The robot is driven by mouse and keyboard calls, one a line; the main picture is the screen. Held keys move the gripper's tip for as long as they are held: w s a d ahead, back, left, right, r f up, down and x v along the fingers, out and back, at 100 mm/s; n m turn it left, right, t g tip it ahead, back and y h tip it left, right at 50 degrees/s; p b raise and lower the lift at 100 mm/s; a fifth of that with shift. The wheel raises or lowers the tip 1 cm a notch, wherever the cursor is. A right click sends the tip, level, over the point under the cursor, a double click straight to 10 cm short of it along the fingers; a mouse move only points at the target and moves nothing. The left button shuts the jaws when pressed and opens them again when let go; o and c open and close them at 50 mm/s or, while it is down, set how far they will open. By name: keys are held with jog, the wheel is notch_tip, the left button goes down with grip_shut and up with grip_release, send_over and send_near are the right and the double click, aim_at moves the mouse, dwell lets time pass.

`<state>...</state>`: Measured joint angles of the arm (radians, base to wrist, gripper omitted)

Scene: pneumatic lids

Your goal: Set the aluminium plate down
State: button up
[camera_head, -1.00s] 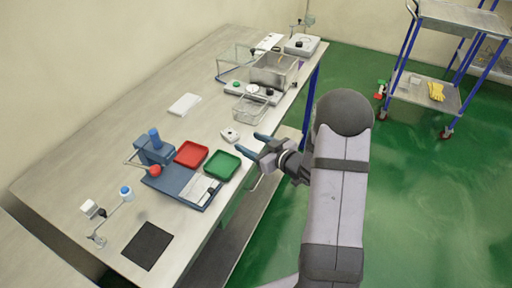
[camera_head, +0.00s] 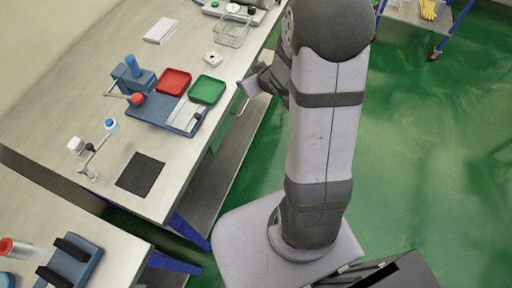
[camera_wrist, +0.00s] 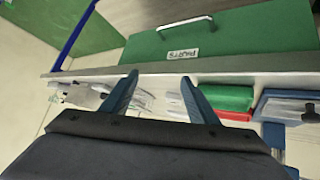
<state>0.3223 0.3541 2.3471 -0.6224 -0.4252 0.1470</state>
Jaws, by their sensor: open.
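My gripper (camera_head: 251,80) is at the bench's front edge, right of the green tray. In the wrist view, its two blue fingers (camera_wrist: 158,78) are spread, with nothing held between them. A flat silvery piece (camera_head: 186,117) lies on the blue press base (camera_head: 150,112), in front of the red tray (camera_head: 174,81) and green tray (camera_head: 208,90). I cannot tell whether it is the aluminium plate. A pale flat block (camera_head: 161,30) lies farther back on the bench. In the wrist view, the green tray (camera_wrist: 226,97) shows right of the fingers.
A small white button box (camera_head: 213,58) and a clear basket (camera_head: 232,33) stand behind my gripper. A black mat (camera_head: 140,174) lies at the bench's near end. A green drawer front (camera_wrist: 225,32) shows in the wrist view.

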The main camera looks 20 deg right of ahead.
jog(key=s+a+m+g+h, duration=0.1)
jog(key=s+g, duration=0.3)
jog(key=s, duration=0.5)
jog(key=shift+a+f, duration=0.15)
jog(key=shift+a, duration=0.4)
jog(key=shift+o, duration=0.5)
jog(key=s+a+g, duration=0.2)
jog(key=s+a, duration=0.1)
jog(key=s, duration=0.4)
jog(key=s+a+r+m+g, duration=0.1)
jog(key=s+a+g, duration=0.2)
jog(key=s, duration=0.5)
jog(key=shift+s+a+y, duration=0.3)
jog(key=shift+a+y, duration=0.1)
jog(key=shift+a, duration=0.15)
jog(key=shift+w, duration=0.1)
jog(key=n+t+y+p, duration=0.2)
jog(key=n+t+p, duration=0.1)
jog(key=n+t, duration=0.1)
send_near(214, 58)
jog(key=shift+w+a+f+p, duration=0.25)
jog(key=shift+w+f+p, duration=0.15)
jog(key=shift+f, duration=0.15)
jog(key=shift+w+a+f+p, duration=0.25)
jog(key=shift+w+f, duration=0.1)
jog(key=shift+f, duration=0.2)
jog(key=shift+f+p, duration=0.55)
jog(key=shift+p, duration=0.1)
jog(key=shift+p+x, duration=0.9)
jog(key=shift+x, duration=1.2)
